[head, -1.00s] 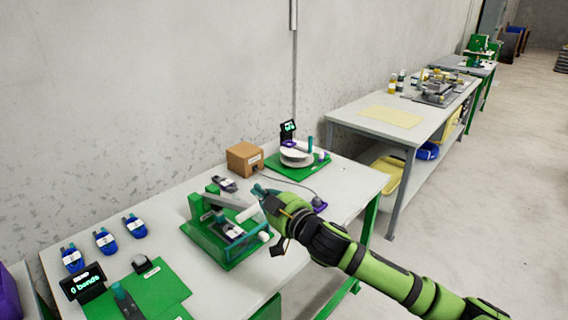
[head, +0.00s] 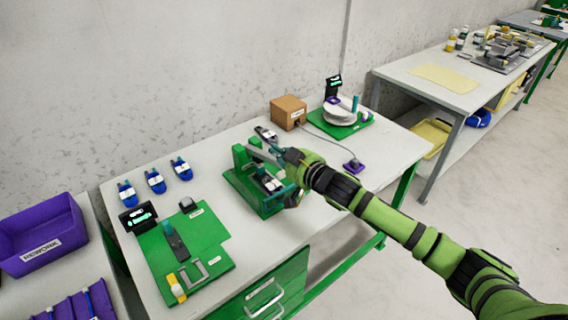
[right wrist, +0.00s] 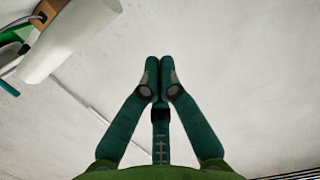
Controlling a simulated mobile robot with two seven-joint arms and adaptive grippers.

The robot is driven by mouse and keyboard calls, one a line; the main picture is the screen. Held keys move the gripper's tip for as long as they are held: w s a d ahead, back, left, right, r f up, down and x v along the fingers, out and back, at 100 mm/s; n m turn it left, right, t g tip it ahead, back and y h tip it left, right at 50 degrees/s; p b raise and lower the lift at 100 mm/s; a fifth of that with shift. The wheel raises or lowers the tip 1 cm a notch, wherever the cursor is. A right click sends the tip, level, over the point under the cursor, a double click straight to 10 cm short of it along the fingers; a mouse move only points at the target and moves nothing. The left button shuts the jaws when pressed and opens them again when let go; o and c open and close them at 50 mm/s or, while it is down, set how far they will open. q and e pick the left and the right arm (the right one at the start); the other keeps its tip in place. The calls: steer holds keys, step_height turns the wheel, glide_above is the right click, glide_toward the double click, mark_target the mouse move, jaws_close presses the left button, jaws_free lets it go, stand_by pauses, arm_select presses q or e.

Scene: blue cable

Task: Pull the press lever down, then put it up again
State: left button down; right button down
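The press (head: 241,158) is green and stands on the bench in the middle of the head view, with a dark part on its base. Its grey lever (head: 260,154) slopes slightly down from the upright towards my right gripper. My right gripper (head: 277,149) is at the handle end of the lever and partly hides it. In the right wrist view my gripper (right wrist: 160,65) has its fingertips together with nothing between them. A pale cylinder, apparently the lever handle (right wrist: 68,42), lies left of the fingertips, apart from them. My left gripper is not in view.
A cardboard box (head: 289,112) and a green plate with a white round stand (head: 338,115) are behind the press. Blue holders (head: 155,181) and a green fixture board (head: 205,237) are to the left. A purple bin (head: 42,236) stands at far left.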

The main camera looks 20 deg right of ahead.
steer(key=s+f, duration=0.2)
steer(key=f, duration=0.1)
steer(key=shift+d+f+p, duration=0.2)
steer(key=shift+d+p, duration=0.1)
steer(key=shift+d, duration=0.1)
step_height(320, 180, down, 8)
steer(key=s+b, duration=0.2)
steer(key=b, duration=0.1)
steer(key=shift+d+r, duration=0.2)
steer(key=shift+d, duration=0.15)
steer(key=shift+r, duration=0.1)
steer(key=r+p, duration=0.2)
steer(key=r, duration=0.1)
steer(key=r+p, duration=0.1)
steer(key=p, duration=0.1)
steer(key=shift+w+a+r, duration=0.1)
steer(key=shift+w+r, duration=0.1)
steer(key=shift+w, duration=0.15)
steer(key=b, duration=0.3)
glide_toward(284, 176)
steer(key=f, duration=0.2)
steer(key=s+f, duration=0.1)
steer(key=shift+d+f, duration=0.15)
steer(key=shift+d, duration=0.15)
